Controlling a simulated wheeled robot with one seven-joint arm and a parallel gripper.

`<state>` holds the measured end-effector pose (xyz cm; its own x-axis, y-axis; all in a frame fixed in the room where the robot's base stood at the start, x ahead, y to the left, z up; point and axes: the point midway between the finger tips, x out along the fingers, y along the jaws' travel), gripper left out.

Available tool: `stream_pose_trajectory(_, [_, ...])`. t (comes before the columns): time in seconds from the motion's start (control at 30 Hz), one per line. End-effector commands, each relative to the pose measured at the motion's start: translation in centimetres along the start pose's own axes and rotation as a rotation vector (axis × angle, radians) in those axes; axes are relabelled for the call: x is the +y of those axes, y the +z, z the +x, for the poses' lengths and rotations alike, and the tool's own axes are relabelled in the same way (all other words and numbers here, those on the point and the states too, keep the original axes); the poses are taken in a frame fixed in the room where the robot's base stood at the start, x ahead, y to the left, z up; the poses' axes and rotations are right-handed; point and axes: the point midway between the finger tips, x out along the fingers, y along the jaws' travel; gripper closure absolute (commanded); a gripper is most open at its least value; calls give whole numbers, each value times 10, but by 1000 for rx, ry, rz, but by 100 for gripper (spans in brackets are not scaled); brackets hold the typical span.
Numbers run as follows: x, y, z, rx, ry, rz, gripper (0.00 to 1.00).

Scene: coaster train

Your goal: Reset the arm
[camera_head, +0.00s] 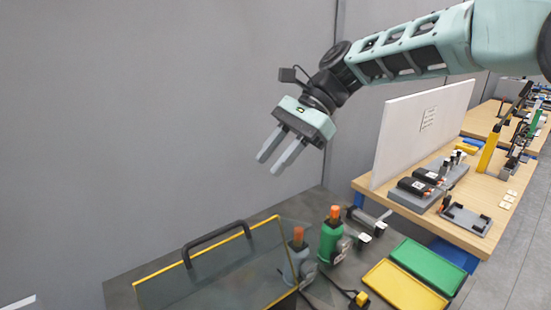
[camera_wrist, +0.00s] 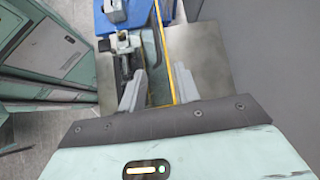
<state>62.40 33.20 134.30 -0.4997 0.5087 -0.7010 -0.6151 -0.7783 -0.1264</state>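My gripper (camera_head: 272,167) is raised in the air at the upper middle of the head view, in front of the grey wall. Its two grey fingers point down and to the left with a gap between them, and nothing is held. In the wrist view the two fingers (camera_wrist: 158,88) stand apart, above the bench and the yellow-edged panel. My teal arm reaches in from the upper right.
Below stand a clear panel with yellow edging (camera_head: 160,273) and a black handle (camera_head: 215,243), a green device with an orange top (camera_head: 331,240), a yellow tray (camera_head: 405,287) and a green tray (camera_head: 428,264). A wooden table (camera_head: 480,240) with a white divider (camera_head: 420,130) is at right.

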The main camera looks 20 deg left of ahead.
Motion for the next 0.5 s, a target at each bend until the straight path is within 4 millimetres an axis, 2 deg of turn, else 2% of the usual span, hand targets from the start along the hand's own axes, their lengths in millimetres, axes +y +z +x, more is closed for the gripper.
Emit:
stream_pose_trajectory(0.3, [0, 0, 0, 0, 0, -1, 68])
stream_pose_trajectory(0.43, [21, -2, 13, 54, 16, -81, 68])
stream_pose_trajectory(0.5, [40, -4, 23, 102, 30, -155, 68])
